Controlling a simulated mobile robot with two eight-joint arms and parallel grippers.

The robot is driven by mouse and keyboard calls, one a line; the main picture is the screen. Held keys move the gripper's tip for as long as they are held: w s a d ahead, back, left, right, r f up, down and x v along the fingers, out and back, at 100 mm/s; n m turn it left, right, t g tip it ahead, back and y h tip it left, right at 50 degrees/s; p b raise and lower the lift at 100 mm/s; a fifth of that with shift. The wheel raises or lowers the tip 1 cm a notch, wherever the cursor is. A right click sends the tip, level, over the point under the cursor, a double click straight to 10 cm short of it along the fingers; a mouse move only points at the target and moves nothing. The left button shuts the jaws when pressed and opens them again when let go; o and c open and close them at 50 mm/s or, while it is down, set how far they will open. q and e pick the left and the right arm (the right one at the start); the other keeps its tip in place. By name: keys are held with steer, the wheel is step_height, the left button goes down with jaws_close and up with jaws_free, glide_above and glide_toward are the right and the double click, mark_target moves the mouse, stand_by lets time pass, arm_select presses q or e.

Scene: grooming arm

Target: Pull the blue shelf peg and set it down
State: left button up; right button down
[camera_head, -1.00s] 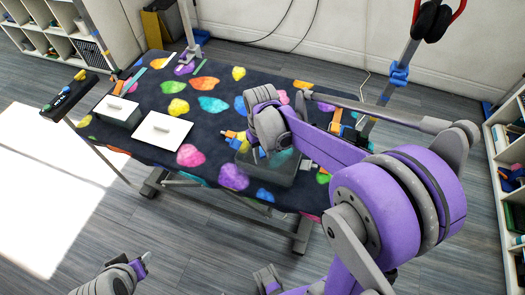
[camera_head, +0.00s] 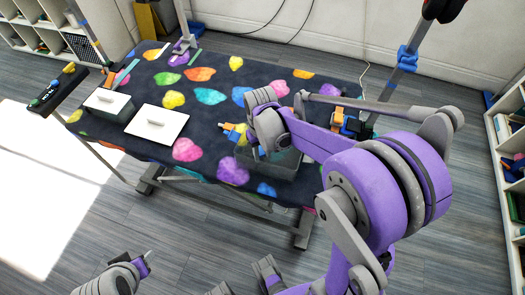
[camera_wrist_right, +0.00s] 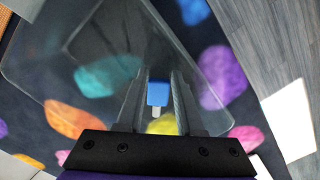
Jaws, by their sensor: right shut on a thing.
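In the head view the arm largely hides the peg. My left gripper (camera_head: 146,262) is low at the bottom left, away from the table; its jaws are too small to read.
Orange and blue pieces (camera_head: 234,131) lie beside the bin. A dark bar with coloured pegs (camera_head: 52,90) stands at the left edge. A post with a blue clamp (camera_head: 407,58) rises behind my arm.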

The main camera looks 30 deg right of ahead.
steer(key=shift+f, duration=0.5)
steer(key=shift+f+b, duration=0.4)
steer(key=shift+b, duration=0.15)
stand_by(0.4)
steer(key=shift+c, duration=2.3)
jaws_free()
step_height(320, 180, up, 11)
steer(key=p, duration=0.1)
steer(key=shift+w, duration=0.3)
steer(key=s+a+r+t+p, duration=0.1)
steer(key=s+a+t+p, duration=0.1)
steer(key=s, duration=0.4)
steer(key=s+a+r+n+t+p, duration=0.1)
steer(key=s+a+t+p, duration=0.2)
steer(key=s, duration=0.3)
steer(key=shift+s+a+r+t+p, duration=0.2)
steer(key=shift+a+r+t+p, duration=0.25)
steer(key=shift+a, duration=0.35)
